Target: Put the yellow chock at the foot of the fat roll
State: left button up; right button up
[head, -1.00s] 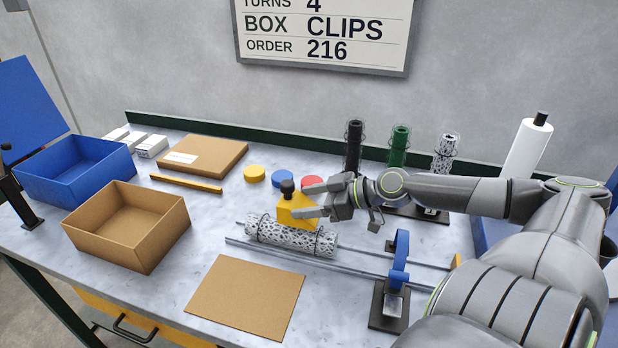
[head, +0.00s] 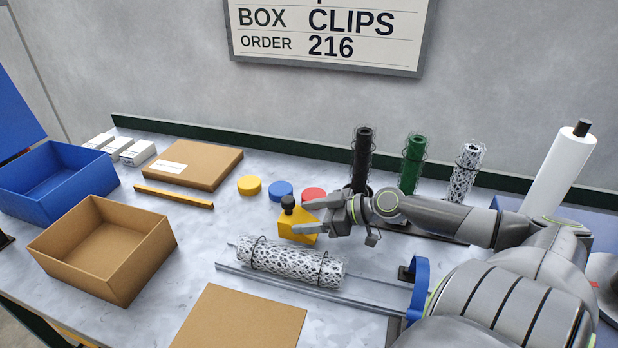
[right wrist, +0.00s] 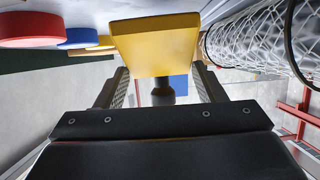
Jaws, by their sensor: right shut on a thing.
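The yellow chock (head: 297,226), a wedge with a black knob, is held in my right gripper (head: 307,216). In the head view it is just behind the fat roll (head: 290,263), a speckled mesh roll lying on two rails. In the right wrist view the chock (right wrist: 156,45) sits between the fingers of the gripper (right wrist: 160,88), and the mesh roll (right wrist: 262,45) is close to its right side. I cannot tell whether the chock touches the bench or the roll. My left gripper is not in view.
Yellow (head: 249,185), blue (head: 280,190) and red (head: 313,196) discs lie behind the chock. Upright black (head: 362,160), green (head: 411,165) and speckled (head: 466,172) rolls stand at the back right. An open cardboard box (head: 66,265) and a brown sheet (head: 240,325) are nearer the front.

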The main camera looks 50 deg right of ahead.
jog(key=shift+f, duration=1.2)
jog(key=shift+f, duration=0.15)
jog(key=o, duration=1.2)
